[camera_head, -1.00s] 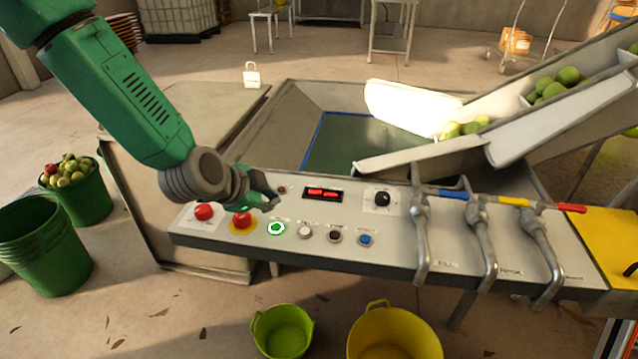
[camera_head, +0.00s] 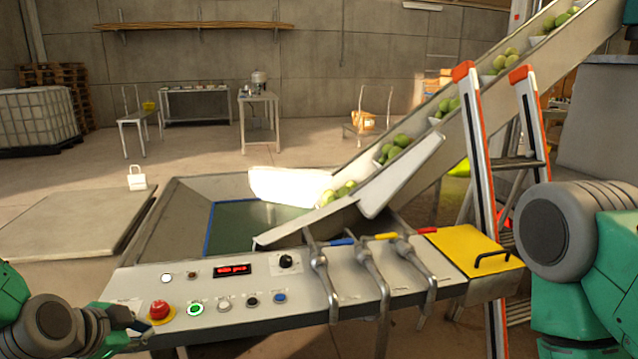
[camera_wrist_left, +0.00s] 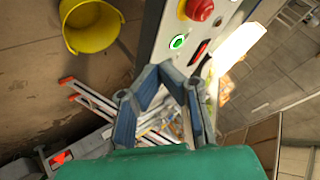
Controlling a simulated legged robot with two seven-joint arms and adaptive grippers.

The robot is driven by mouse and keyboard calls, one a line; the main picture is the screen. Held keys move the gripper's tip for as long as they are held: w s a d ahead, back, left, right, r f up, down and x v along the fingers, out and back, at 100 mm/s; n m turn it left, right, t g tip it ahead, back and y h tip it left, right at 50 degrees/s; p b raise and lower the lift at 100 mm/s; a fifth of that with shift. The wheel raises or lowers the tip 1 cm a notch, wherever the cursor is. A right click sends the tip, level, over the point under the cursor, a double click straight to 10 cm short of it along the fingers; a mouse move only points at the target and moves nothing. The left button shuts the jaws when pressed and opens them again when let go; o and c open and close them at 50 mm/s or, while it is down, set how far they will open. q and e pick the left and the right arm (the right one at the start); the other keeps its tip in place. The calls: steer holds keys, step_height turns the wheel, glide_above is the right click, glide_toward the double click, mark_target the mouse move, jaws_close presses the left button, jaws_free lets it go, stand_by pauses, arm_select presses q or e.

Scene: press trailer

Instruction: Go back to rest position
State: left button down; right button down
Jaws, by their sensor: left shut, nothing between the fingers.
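My left gripper (camera_head: 135,322) is low at the left of the head view, by the left end of the control panel (camera_head: 215,330). In the left wrist view its fingers (camera_wrist_left: 160,68) meet at the tips, with nothing between them. The panel has a red mushroom button (camera_head: 159,310) on a yellow ring and a lit green button (camera_head: 195,309). The green button also shows in the left wrist view (camera_wrist_left: 178,42), beyond the fingertips. My right arm (camera_head: 565,230) is at the right edge; its gripper is out of view.
Metal levers (camera_head: 370,270) stand up along the panel's right half. A yellow cover (camera_head: 465,250) and an orange-railed ladder (camera_head: 487,150) are close to my right arm. A conveyor (camera_head: 430,150) carries green fruit. A yellow bucket (camera_wrist_left: 92,25) is on the floor.

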arm_select(q)
steer(key=s+d+f+n+g, duration=0.1)
steer(key=s+f+n+g, duration=0.1)
steer(key=s+f, duration=0.5)
steer(key=s+d+f+n+g+y, duration=0.1)
steer(key=s+f+n+g, duration=0.2)
steer(key=s, duration=1)
steer(key=s+d+f+n+g, duration=0.1)
steer(key=s+f+n+g, duration=0.2)
steer(key=s+f, duration=0.7)
steer(key=f+n, duration=0.1)
steer(key=n, duration=0.1)
steer(key=shift+d+f+n+y, duration=0.15)
steer(key=shift+d+n+y, duration=0.15)
steer(key=shift+y, duration=0.1)
arm_select(e)
steer(key=shift+s+d, duration=0.1)
steer(key=shift+d, duration=0.05)
arm_select(q)
steer(key=shift+a, duration=0.15)
steer(key=shift+w, duration=0.1)
